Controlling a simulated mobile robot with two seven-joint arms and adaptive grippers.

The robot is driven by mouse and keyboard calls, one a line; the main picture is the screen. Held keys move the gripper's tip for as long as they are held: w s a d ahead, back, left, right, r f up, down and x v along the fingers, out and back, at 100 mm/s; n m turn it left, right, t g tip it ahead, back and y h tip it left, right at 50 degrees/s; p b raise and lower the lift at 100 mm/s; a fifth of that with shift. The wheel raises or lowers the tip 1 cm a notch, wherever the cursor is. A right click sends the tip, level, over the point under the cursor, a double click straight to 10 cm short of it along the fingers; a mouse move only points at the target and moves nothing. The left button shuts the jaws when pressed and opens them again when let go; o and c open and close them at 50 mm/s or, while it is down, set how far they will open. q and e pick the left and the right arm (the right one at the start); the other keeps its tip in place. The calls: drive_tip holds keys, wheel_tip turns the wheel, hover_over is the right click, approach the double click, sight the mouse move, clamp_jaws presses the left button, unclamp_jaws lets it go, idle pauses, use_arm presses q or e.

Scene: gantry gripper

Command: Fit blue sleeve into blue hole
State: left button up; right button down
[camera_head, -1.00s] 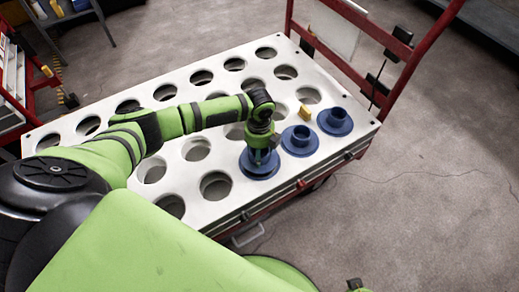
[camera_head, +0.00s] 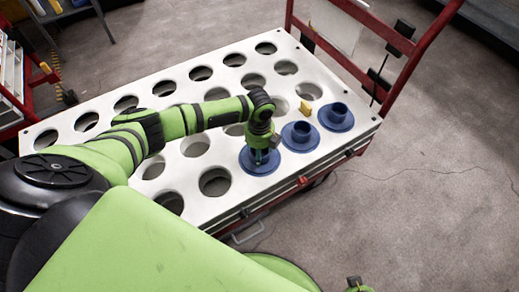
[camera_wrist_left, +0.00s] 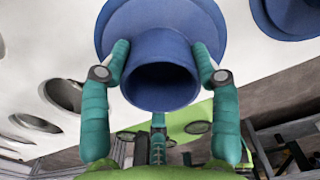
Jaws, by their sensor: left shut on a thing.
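My left gripper (camera_head: 262,156) points down over the near right part of the white perforated top (camera_head: 229,195). It is shut on a blue sleeve (camera_head: 259,167), a short tube with a wide round flange. In the left wrist view the two teal fingers (camera_wrist_left: 160,75) close on either side of the tube of this blue sleeve (camera_wrist_left: 160,86). The flange lies against or just above the white top; I cannot tell which. It hides whatever hole is under it.
Two more blue flanged sleeves, one in the middle (camera_head: 300,131) and one at the far right (camera_head: 336,112), sit in a row with it. A small yellow block (camera_head: 305,108) stands near them. Several open round holes fill the rest. A red handle frame (camera_head: 385,40) rises behind.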

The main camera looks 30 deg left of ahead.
use_arm(q)
drive_tip(key=o, duration=1.4)
wheel_tip(320, 180, up, 12)
